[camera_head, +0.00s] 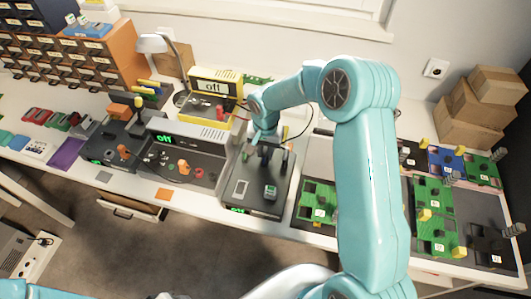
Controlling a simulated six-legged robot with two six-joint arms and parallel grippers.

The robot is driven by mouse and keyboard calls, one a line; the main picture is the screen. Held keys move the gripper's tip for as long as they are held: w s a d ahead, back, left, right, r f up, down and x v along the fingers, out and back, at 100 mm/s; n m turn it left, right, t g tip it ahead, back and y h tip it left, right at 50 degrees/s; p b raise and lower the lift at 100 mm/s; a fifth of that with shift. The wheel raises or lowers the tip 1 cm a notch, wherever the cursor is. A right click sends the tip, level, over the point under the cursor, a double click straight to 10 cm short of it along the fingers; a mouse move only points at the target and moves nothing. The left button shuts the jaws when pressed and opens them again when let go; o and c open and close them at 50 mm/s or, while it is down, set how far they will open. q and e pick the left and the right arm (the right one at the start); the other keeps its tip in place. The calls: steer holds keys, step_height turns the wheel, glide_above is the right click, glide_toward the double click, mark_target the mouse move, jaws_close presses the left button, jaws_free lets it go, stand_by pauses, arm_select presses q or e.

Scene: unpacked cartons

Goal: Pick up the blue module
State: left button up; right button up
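A blue board (445,161) with a small yellow part and a white label lies at the right of the table, among green boards. Flat blue pieces (18,142) also lie at the far left of the table; I cannot tell which blue thing is the module. My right gripper (268,153) is over a black device (238,199) at the table's middle, far left of the blue board. Dark upright parts there blend with its fingertips, so its opening is unclear. Only a teal piece of my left arm shows at the bottom left; its gripper is out of view.
Green boards (434,196) fill the table's right side, with cardboard boxes (480,105) behind. A lamp (152,43) and drawer cabinets (85,57) stand at the back left.

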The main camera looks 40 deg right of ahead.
mark_target(266, 149)
jaws_close()
steer(key=shift+r, duration=0.1)
steer(key=shift+w+r, duration=0.1)
steer(key=shift+r, duration=0.15)
step_height(266, 149, up, 19)
steer(key=shift+r+b, duration=0.2)
steer(key=shift+b, duration=0.25)
